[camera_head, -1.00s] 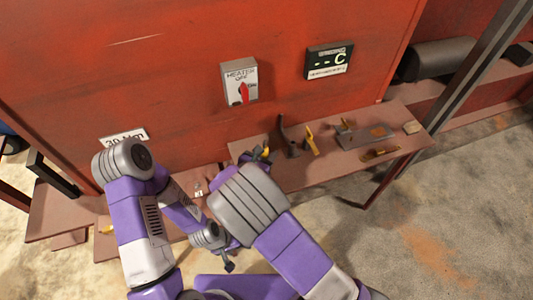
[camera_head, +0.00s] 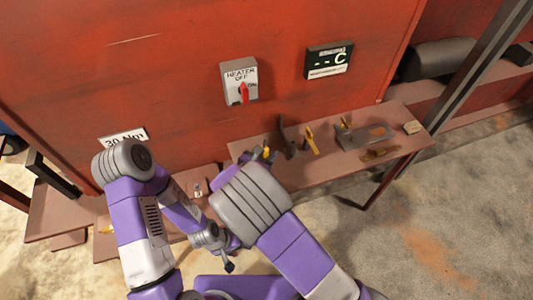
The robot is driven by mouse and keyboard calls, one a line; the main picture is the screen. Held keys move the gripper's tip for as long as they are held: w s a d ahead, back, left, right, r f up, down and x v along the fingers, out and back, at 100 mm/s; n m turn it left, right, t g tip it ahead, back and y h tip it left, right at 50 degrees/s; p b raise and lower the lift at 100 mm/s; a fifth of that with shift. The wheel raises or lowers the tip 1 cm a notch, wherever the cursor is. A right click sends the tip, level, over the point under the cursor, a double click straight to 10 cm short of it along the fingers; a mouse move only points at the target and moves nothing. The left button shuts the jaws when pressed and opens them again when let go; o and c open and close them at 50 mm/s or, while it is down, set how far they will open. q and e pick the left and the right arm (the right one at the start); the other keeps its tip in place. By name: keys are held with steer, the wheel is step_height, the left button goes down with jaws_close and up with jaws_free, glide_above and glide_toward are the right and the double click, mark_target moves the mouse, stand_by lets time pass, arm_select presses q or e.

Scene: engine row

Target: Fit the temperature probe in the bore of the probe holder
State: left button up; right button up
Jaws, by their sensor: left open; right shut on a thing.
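My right gripper (camera_head: 262,155) is at the front left of the shelf, partly hidden behind my own arm. It is shut on a small yellow piece (camera_head: 266,152); I cannot tell whether this is the temperature probe. A dark upright stand (camera_head: 289,142) rises just right of it, apart from the piece; it may be the probe holder, but its bore cannot be made out. My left gripper (camera_head: 229,267) is low in the view, open, in front of the shelf and away from these things.
On the shelf (camera_head: 330,166), a yellow upright piece (camera_head: 312,141), a grey plate (camera_head: 358,137), a brass-coloured piece (camera_head: 380,154) and a pale block (camera_head: 412,127) stand to the right. A heater switch (camera_head: 239,82) and a display (camera_head: 329,60) are on the red wall above.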

steer(key=shift+f+b, duration=3.15)
steer(key=shift+f, duration=0.4)
steer(key=o, duration=1.2)
steer(key=shift+c, duration=0.2)
steer(key=p+v, duration=0.1)
steer(key=v, duration=0.6)
steer(key=shift+s+a, duration=0.2)
steer(key=shift+s, duration=0.05)
